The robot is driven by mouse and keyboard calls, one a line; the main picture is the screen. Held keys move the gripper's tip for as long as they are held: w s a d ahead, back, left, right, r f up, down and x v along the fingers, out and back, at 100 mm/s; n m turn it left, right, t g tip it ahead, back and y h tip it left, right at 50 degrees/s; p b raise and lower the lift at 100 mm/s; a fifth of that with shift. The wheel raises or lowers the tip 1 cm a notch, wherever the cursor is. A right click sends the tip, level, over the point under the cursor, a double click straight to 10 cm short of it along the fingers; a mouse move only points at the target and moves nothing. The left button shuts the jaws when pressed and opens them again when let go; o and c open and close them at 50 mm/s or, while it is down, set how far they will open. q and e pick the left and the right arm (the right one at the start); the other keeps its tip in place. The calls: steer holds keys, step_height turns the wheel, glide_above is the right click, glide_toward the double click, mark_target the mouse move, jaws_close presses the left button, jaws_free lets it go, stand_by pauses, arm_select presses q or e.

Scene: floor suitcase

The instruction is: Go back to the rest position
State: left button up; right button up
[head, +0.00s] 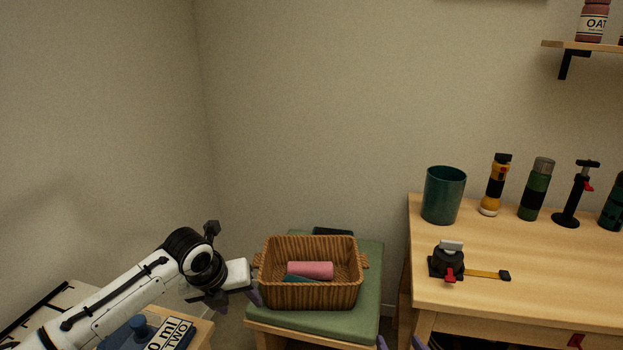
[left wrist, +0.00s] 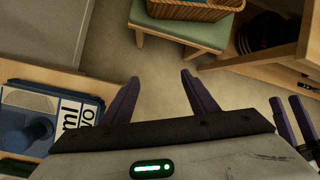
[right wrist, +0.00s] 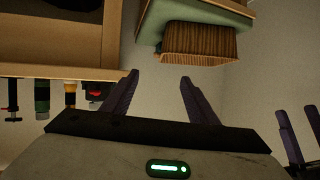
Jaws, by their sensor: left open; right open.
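My left gripper (head: 238,299) is at the lower left, just left of the wicker basket and apart from it as far as I can tell. In the left wrist view its two purple fingers (left wrist: 160,80) are spread with nothing between them. Only the fingertips of my right gripper (head: 401,343) show at the bottom edge of the head view, in front of the stool and desk. In the right wrist view its fingers (right wrist: 159,78) are also spread and empty. Each wrist view shows the other gripper's fingers at its right edge.
The wicker basket (head: 311,296), holding a pink roll (head: 310,270), sits on a green-cushioned stool (head: 371,290). A wooden desk (head: 520,260) at right holds a green bin (head: 444,195), a tape measure (head: 447,262) and several bottle-like items. A blue-lidded container (left wrist: 30,130) stands near my left arm.

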arm_select(q)
steer(key=s+d+f+n+t+h+b, duration=0.1)
steer(key=s+d+f+n+h, duration=0.1)
steer(key=s+d+f+n, duration=0.45)
steer(key=s+d+f+n+t+h+b, duration=0.1)
steer(key=s+d+f+n+h, duration=0.15)
steer(key=s+f+n, duration=0.65)
steer(key=s+a+f+n+t+y+b, duration=0.1)
steer(key=s+a+f+n+y, duration=0.1)
steer(key=s+n, duration=0.6)
steer(key=s+a+f+n+t+y+b, duration=0.1)
steer(key=s+a+f+n, duration=0.3)
steer(key=s+a+n, duration=0.2)
steer(key=shift+s+a+f+n+y, duration=0.35)
steer(key=shift+s+f+n, duration=0.05)
steer(key=shift+s+n, duration=0.8)
arm_select(e)
steer(key=s+a+f+n+g, duration=0.1)
steer(key=s+f, duration=0.4)
steer(key=s, duration=0.3)
steer(key=s+a+f+g+y, duration=0.1)
steer(key=s+f+g, duration=0.1)
steer(key=s+f, duration=0.3)
steer(key=s+a+f+n+g+y, duration=0.1)
steer(key=s+f, duration=0.4)
steer(key=s, duration=0.7)
steer(key=shift+f+n+g, duration=0.3)
steer(key=shift+f, duration=0.1)
arm_select(q)
steer(key=shift+w, duration=0.15)
